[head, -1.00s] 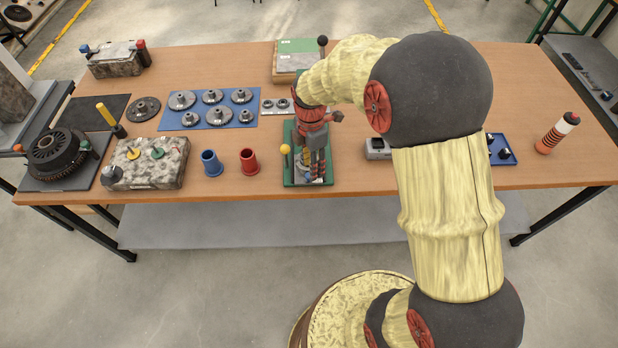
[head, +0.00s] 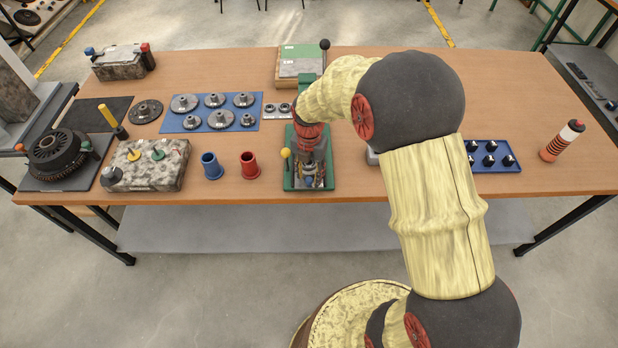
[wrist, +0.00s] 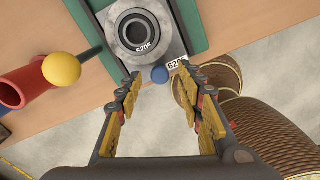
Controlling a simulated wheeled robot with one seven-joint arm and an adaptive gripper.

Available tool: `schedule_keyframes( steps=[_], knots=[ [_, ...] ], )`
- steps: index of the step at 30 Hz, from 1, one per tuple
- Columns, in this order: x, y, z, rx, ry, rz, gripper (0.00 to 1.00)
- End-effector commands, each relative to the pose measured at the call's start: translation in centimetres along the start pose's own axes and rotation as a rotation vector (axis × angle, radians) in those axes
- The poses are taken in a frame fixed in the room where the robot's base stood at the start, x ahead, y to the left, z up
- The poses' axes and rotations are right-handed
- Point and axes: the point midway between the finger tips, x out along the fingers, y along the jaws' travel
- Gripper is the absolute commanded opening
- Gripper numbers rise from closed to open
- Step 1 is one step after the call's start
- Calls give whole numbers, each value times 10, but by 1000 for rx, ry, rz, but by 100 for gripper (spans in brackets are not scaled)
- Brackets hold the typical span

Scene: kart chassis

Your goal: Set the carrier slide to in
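The green-based press (head: 290,180) stands at the table's front edge. In the wrist view, its grey carrier slide (wrist: 178,50), marked 6205, holds a round bearing seat and lies on the green base (wrist: 205,30). A blue knob (wrist: 160,75) is at the slide's near end. My gripper (wrist: 156,90) is open, with its fingertips to either side of the knob. I cannot tell whether they touch it. In the head view, my gripper (head: 310,165) points down over the press and hides much of the slide.
A yellow ball knob (wrist: 61,68) is left of the slide, with a red cup (wrist: 22,85) beyond it. The head view also shows a blue cup (head: 211,165) and a blue tray of small parts (head: 490,155) at right.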

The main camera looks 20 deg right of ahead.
Motion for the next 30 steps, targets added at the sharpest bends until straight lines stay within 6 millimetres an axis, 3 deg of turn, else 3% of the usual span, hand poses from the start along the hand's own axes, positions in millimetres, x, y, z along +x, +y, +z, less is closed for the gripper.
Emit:
schedule_keyframes(
  steps=[4,13,30],
  knots=[
    [10,0,0,0,0,0,37],
    [11,0,0,1,0,0,37],
    [11,0,0,1,0,0,4]
  ],
)
